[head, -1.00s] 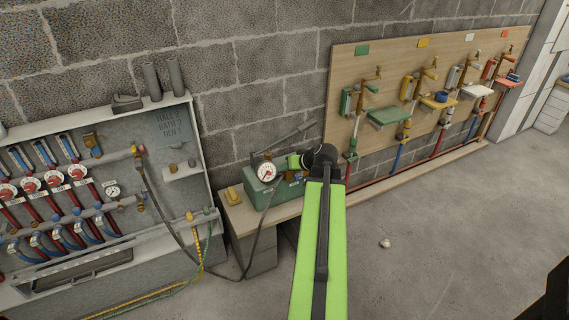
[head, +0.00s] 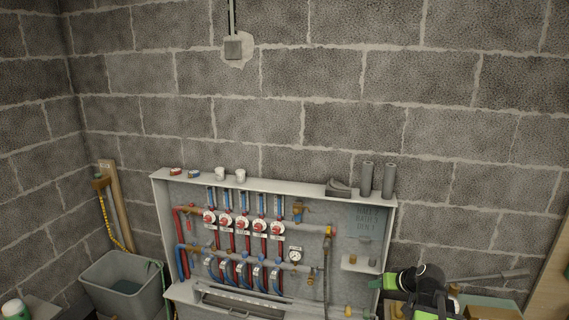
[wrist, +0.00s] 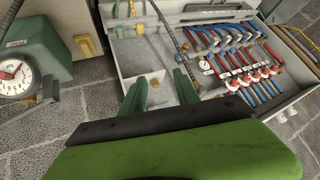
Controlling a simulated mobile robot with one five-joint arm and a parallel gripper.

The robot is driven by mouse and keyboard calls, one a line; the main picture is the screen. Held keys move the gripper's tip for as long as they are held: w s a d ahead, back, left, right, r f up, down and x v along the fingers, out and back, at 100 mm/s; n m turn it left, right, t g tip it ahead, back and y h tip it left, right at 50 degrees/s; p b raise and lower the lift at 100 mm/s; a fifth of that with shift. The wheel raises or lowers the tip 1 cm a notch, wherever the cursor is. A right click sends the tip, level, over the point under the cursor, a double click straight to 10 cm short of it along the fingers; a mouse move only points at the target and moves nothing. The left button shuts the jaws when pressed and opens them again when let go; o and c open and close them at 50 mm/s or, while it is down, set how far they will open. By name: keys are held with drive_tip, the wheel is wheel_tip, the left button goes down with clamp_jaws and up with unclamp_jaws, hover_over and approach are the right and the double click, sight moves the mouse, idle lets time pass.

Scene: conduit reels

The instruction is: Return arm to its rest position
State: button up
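My gripper (wrist: 160,88) shows in the wrist view as two green fingers standing apart, with nothing between them. Behind them is the pale wall cabinet. In the head view a black and green part of my arm (head: 425,285) shows at the lower right, in front of the cabinet's right end. The fingers cannot be made out clearly there.
The grey manifold cabinet (head: 160,225) holds red and blue pipes and a gauge (head: 295,254). A green pump box (wrist: 50,45) with a large gauge (wrist: 14,77) is at the wrist view's left. A grey tub (head: 120,290) stands left of the cabinet.

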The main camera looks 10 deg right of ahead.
drive_tip(key=s+a+n+g+p, duration=0.2)
drive_tip(key=a+g, duration=0.1)
drive_tip(key=a, duration=1.1)
drive_tip(key=s+a+n+g+p, duration=0.2)
drive_tip(key=a+g+p, duration=0.1)
drive_tip(key=a, duration=1.1)
drive_tip(key=s+d+f+m+g+h, duration=0.1)
drive_tip(key=s+d+m+g, duration=0.1)
drive_tip(key=s, duration=0.4)
drive_tip(key=shift+s+d+m+h+b, duration=0.3)
drive_tip(key=shift+s+d+h+b, duration=0.1)
drive_tip(key=shift+d, duration=0.25)
